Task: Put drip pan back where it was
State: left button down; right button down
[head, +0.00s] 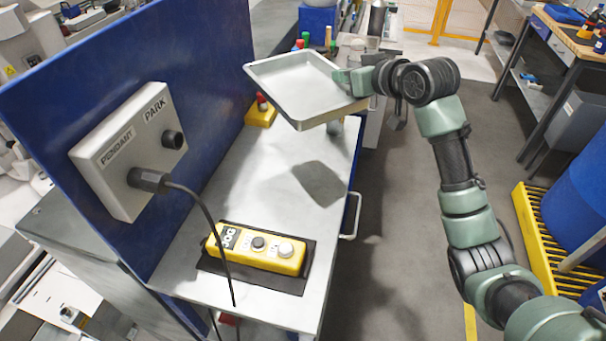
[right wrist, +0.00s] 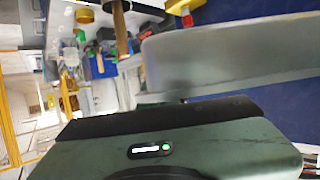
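The drip pan (head: 297,84) is a shallow, empty, light grey metal tray. My right gripper (head: 348,80) is shut on its right edge and holds it in the air above the far part of the grey bench top (head: 250,195), where a dark shadow lies below it. The pan is slightly tilted in the picture. In the right wrist view the pan (right wrist: 235,55) shows as a blurred grey wall close in front of the gripper body; the fingertips are hard to make out there. My left gripper is not in view.
A yellow block (head: 261,113) with a red knob stands by the panel. Several bottles stand behind the pan.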

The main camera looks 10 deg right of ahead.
send_over(336, 157)
notch_tip(336, 157, down, 15)
jog(key=shift+w+f+p, duration=0.1)
jog(key=shift+w+p, duration=0.05)
jog(key=shift+p, duration=0.2)
jog(key=shift+f, duration=2.5)
jog(key=shift+f, duration=0.15)
jog(key=c, duration=1.7)
grip_release()
jog(key=shift+f, duration=0.1)
